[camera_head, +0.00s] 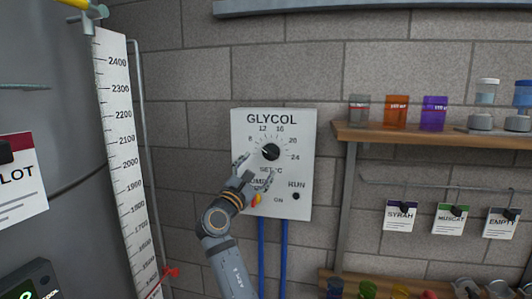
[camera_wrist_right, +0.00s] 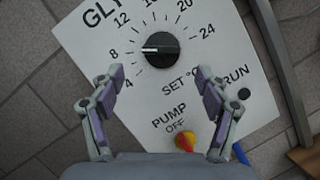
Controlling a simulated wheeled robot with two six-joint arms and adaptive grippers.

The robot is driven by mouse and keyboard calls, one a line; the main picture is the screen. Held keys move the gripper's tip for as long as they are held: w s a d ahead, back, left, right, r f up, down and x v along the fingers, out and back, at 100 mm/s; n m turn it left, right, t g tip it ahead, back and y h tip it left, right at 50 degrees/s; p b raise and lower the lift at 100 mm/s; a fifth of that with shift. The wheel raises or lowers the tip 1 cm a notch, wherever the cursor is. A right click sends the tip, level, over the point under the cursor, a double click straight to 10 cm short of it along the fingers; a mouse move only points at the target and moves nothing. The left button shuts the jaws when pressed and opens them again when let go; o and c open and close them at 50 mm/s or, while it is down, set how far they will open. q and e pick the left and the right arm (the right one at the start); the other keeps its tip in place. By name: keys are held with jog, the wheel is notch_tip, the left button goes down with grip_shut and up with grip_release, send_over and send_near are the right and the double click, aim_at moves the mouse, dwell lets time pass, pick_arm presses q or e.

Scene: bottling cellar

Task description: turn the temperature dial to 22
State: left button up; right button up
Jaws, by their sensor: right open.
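The temperature dial is a round black knob (camera_head: 270,152) on the white GLYCOL panel (camera_head: 302,203), with numbers from 4 to 24 around it. In the right wrist view the knob (camera_wrist_right: 160,47) carries a white pointer mark that points left in the picture, close to the 8. My right gripper (camera_head: 256,167) is in front of the panel, just below and left of the knob. In its wrist view the open fingers (camera_wrist_right: 158,75) stand wide apart, with the knob ahead between and beyond their tips. Nothing is between them. My left gripper is not in view.
A red and yellow PUMP lever (camera_wrist_right: 185,140) sits low on the panel near my right gripper, and a black RUN spot (camera_head: 296,196) is beside it. Blue pipes (camera_head: 261,260) run down below. A wooden shelf (camera_head: 440,137) with coloured containers is right; a steel tank (camera_head: 45,110) is left.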

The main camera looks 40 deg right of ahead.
aim_at(268, 155)
jog(key=p+x, duration=0.2)
jog(key=x, duration=0.3)
jog(key=shift+s+d+r, duration=0.1)
jog(key=shift+d+r, duration=0.15)
jog(key=shift+w+d, duration=0.3)
jog(key=shift+d, duration=0.15)
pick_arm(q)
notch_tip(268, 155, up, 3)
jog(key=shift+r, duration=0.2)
pick_arm(e)
jog(key=c, duration=1.2)
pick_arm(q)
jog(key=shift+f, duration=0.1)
pick_arm(e)
jog(key=shift+o, duration=0.2)
jog(key=shift+f, duration=0.1)
